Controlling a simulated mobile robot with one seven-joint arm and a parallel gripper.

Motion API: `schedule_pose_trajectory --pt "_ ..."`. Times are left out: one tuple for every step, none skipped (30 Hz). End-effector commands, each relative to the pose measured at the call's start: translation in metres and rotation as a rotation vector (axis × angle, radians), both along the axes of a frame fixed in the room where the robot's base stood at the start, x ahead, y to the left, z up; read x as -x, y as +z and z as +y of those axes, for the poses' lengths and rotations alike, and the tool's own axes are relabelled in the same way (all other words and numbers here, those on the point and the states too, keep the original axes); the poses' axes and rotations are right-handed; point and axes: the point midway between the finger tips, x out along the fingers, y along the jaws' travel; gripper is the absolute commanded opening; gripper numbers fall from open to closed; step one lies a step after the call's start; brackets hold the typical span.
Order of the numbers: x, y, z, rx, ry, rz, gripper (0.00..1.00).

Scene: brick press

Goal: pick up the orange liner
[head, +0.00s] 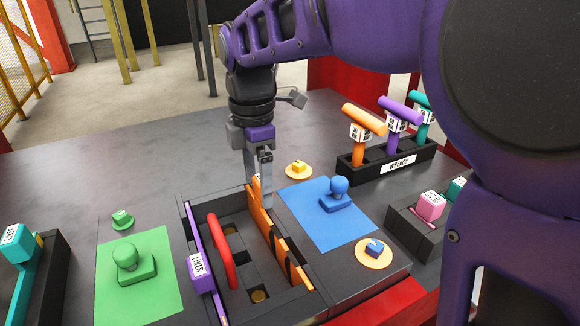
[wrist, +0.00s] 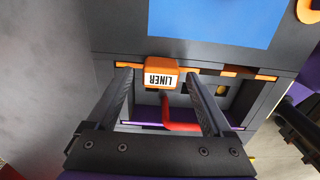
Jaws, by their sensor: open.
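The orange liner (head: 276,236) stands along the right inner side of the dark box in the head view. In the wrist view its orange tab (wrist: 161,75) carries a LINER label and faces the camera. My gripper (head: 264,203) points down at the far part of the liner and hides some of it. In the wrist view my gripper (wrist: 158,76) is open, with one finger on each side of the tab and a gap at both sides. I cannot tell how deep the fingertips reach.
The dark box (head: 305,309) has a red handle (head: 222,252) across its middle and a purple liner (head: 196,250) at its left side. A blue mat (head: 345,231) with a blue stamp lies to the right. A green mat (head: 140,288) lies left. Handled tools stand in a rack (head: 413,157) behind.

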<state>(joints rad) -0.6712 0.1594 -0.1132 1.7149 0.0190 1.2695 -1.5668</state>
Motion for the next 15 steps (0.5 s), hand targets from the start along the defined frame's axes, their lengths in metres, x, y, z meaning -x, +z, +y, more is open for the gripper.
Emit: schedule_pose_trajectory --pt "0.0004 -0.0045 -0.0001 0.001 0.000 0.001 0.85" --pt "0.0002 -0.0056 -0.0001 0.000 0.000 0.000 0.85" --pt "0.0000 -0.0062 -0.0001 -0.001 0.000 -0.001 0.85" --pt "-0.0001 -0.0063 0.0000 -0.001 0.000 -0.001 0.85" --pt "-0.0001 -0.0062 0.0000 -0.001 0.000 -0.002 0.85" --pt "-0.0003 -0.0060 -0.0001 -0.001 0.000 -0.002 0.85" --pt "-0.0003 -0.0059 -0.0001 -0.001 0.000 -0.002 0.85" --pt "-0.0002 -0.0059 -0.0001 -0.001 0.000 -0.002 0.85" --pt "-0.0002 -0.0059 -0.0001 -0.001 0.000 -0.001 0.85" --pt "-0.0002 -0.0058 -0.0001 -0.001 0.000 -0.001 0.80" --pt "-0.0002 -0.0058 -0.0001 -0.001 0.000 -0.001 0.74" --pt "-0.0002 -0.0058 -0.0001 -0.001 0.000 -0.001 0.67" --pt "-0.0002 -0.0058 -0.0001 -0.001 0.000 -0.001 0.62" --pt "-0.0002 -0.0057 -0.0001 -0.001 0.000 -0.001 0.56" --pt "-0.0002 -0.0057 -0.0001 -0.001 0.000 -0.001 0.49"
